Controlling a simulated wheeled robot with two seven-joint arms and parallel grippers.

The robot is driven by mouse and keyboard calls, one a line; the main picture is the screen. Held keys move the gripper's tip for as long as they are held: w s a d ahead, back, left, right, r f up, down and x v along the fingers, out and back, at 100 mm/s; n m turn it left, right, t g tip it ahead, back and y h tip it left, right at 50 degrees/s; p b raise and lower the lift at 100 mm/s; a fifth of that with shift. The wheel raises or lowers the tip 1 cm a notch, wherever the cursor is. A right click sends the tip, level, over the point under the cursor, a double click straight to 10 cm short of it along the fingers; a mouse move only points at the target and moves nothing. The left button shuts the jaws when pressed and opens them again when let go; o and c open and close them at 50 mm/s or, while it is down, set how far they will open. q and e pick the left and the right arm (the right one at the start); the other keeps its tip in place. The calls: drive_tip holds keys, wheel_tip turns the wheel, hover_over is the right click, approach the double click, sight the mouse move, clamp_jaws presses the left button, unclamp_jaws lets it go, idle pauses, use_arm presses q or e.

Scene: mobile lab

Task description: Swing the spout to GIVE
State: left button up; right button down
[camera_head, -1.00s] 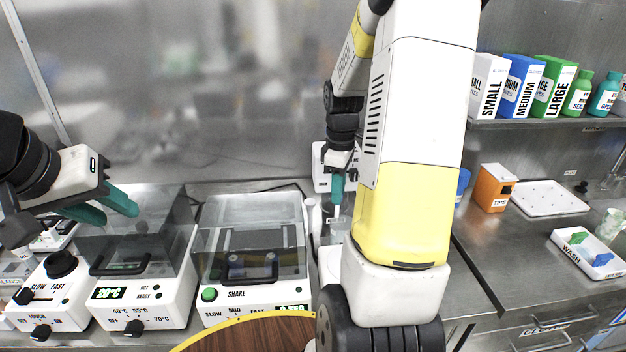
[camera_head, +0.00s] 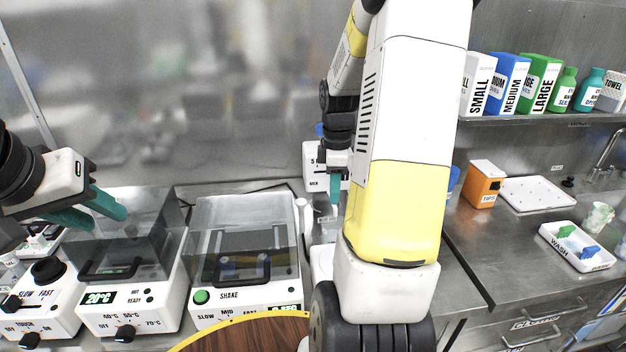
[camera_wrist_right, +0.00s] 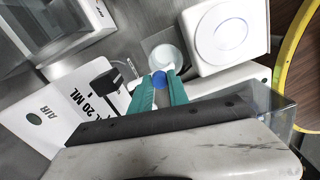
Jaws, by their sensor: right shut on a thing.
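The dispenser is a white box (camera_head: 316,162), partly hidden behind my right arm in the head view. In the right wrist view its white panel (camera_wrist_right: 62,110) carries "AIR" and "20 ML" lettering, with a black block and a thin bent metal tube (camera_wrist_right: 130,68) beside it. My right gripper (camera_head: 334,205) points down in front of the box. In the right wrist view its teal fingers are shut on a small blue knob (camera_wrist_right: 159,79), which seems to belong to the spout. No GIVE mark is readable. My left gripper (camera_head: 100,212) is open and empty over the left devices.
A round white vessel (camera_wrist_right: 164,57) stands just beyond the fingertips, by a white device with a round plate (camera_wrist_right: 222,32). A lidded shaker (camera_head: 245,255) stands left of my right arm. The right counter holds an orange tips box (camera_head: 484,184) and a wash tray (camera_head: 577,262).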

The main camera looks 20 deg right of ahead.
drive_tip(key=c, duration=1.3)
unclamp_jaws()
drive_tip(key=shift+o, duration=0.2)
drive_tip(key=shift+r, duration=3.9)
drive_tip(key=shift+r, duration=0.1)
